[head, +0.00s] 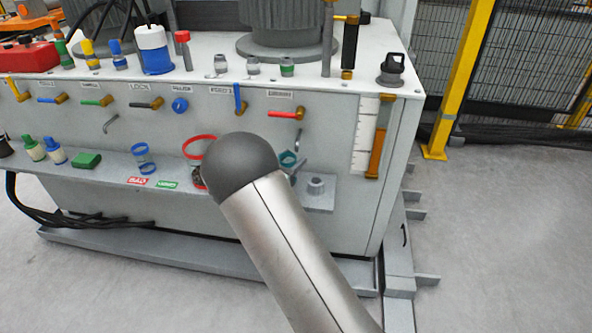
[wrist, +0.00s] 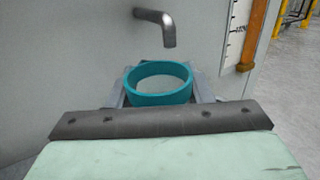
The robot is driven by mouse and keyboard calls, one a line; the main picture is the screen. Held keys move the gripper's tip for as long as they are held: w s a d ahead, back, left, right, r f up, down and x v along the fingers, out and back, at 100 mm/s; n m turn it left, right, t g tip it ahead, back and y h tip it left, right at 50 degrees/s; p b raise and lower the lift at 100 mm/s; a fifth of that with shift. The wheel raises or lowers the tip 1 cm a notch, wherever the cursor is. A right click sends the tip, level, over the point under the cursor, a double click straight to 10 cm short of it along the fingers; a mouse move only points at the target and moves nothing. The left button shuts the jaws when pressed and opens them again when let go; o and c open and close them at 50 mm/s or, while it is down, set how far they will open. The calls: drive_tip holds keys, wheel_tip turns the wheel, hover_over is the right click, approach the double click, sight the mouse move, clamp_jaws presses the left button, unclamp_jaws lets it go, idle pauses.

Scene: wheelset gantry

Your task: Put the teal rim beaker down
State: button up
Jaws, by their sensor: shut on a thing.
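The teal rim beaker (wrist: 160,95) shows in the wrist view as a round teal rim with a pale inside. My gripper (wrist: 161,86) is shut on it, with a grey finger on each side of the rim. Its lower part is hidden behind the gripper body. In the head view a bit of the teal rim (head: 289,158) shows just past my dark arm joint, over the right part of the grey ledge (head: 235,193). Most of my gripper is hidden there by my arm. I cannot tell whether the beaker touches the ledge.
A bent grey pipe (wrist: 157,27) sticks out of the cabinet wall just beyond the beaker. On the ledge stand a blue-rimmed beaker (head: 142,158), a red-rimmed thing (head: 199,147), a green block (head: 86,160) and a grey fitting (head: 316,186) near the right end.

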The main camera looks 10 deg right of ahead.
drive_tip(key=shift+w+d, duration=0.4)
drive_tip(key=shift+d, duration=0.05)
drive_tip(key=f, duration=0.1)
drive_tip(key=f+b, duration=0.2)
drive_tip(key=shift+w+d+f, duration=0.1)
drive_tip(key=shift+w+d, duration=0.25)
drive_tip(key=shift+d, duration=0.05)
drive_tip(key=shift+f, duration=0.15)
drive_tip(key=shift+f, duration=0.15)
drive_tip(key=o, duration=1)
drive_tip(key=shift+o, duration=0.2)
